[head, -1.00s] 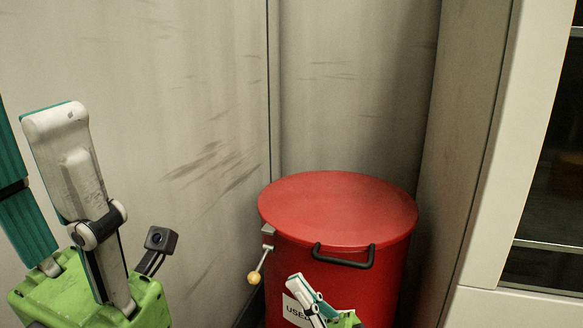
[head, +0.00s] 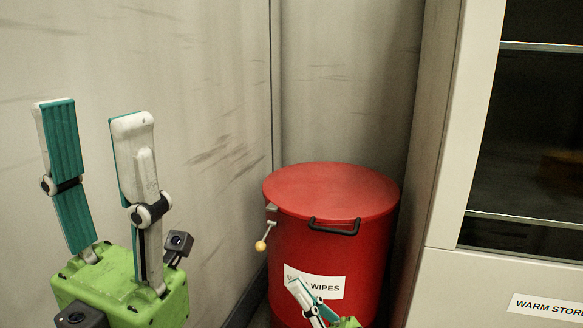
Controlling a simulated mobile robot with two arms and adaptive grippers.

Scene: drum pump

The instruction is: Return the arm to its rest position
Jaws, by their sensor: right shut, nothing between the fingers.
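My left gripper (head: 92,110) is at the left, raised with its two fingers pointing up and spread wide apart, with nothing between them. My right gripper (head: 295,285) shows low in the middle, in front of the red drum. Its fingers are close together and hold nothing. Most of the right arm is below the frame.
A red drum (head: 330,242) with a closed lid (head: 330,190), a black handle (head: 334,228) and a side lever with a yellow knob (head: 261,246) stands in the corner. Its label (head: 325,288) is partly covered by my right gripper. A cabinet (head: 455,130) labelled "WARM STOR" stands at the right.

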